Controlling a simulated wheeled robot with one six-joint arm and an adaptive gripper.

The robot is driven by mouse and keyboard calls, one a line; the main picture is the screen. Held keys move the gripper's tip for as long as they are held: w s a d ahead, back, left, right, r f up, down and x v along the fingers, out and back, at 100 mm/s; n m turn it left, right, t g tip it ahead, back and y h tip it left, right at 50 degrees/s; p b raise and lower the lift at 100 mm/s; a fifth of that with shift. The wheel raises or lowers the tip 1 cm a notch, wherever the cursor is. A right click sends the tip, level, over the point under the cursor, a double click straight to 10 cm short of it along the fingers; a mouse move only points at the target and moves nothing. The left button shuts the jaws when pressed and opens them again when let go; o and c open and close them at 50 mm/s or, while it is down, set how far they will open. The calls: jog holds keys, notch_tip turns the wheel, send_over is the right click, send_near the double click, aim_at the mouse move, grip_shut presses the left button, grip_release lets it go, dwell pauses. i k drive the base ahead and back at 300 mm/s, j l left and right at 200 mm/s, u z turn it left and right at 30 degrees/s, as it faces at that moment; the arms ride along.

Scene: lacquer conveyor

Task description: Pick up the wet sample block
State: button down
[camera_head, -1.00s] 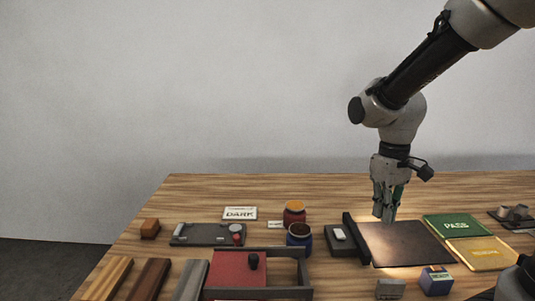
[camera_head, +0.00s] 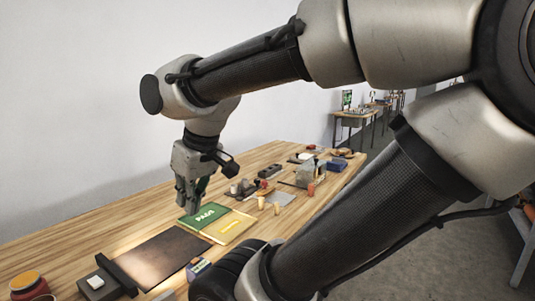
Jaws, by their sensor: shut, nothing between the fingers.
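My gripper (camera_head: 190,208) is shut and empty. It points down above the table, in front of or over the green PASS panel (camera_head: 203,215) in this view. No block in the head camera view is clearly marked as the wet sample block, and I cannot tell which thing it is.
Small tan pieces (camera_head: 276,208), a grey block (camera_head: 310,173) and a blue tray (camera_head: 337,164) stand farther right. My arm hides much of the right side.

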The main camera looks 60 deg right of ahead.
aim_at(344, 152)
jog(key=k+z, duration=0.1)
jog(key=z, duration=0.25)
jog(key=k+z, duration=0.1)
jog(key=z, duration=1.1)
jog(key=i+j+z, duration=0.1)
jog(key=z, duration=0.3)
jog(key=j+z, duration=0.1)
jog(key=z, duration=0.3)
jog(key=i+l, duration=0.15)
jog(key=l, duration=0.25)
jog(key=i+l+z, duration=0.15)
jog(key=i+l, duration=0.2)
jog(key=i+l+z, duration=0.15)
jog(key=i, duration=0.3)
jog(key=i+l+z, duration=0.15)
jog(key=i+l, duration=0.2)
jog(key=i+l+z, duration=0.2)
jog(key=i, duration=0.25)
jog(key=i+u, duration=0.25)
jog(key=i, duration=0.25)
jog(key=i+l+u, duration=0.25)
jog(key=i, duration=0.3)
jog(key=i+u, duration=0.45)
jog(key=i+l+u, duration=0.1)
jog(key=u, duration=0.35)
jog(key=i+l+u, duration=0.6)
jog(key=u, duration=0.25)
jog(key=i, duration=0.1)
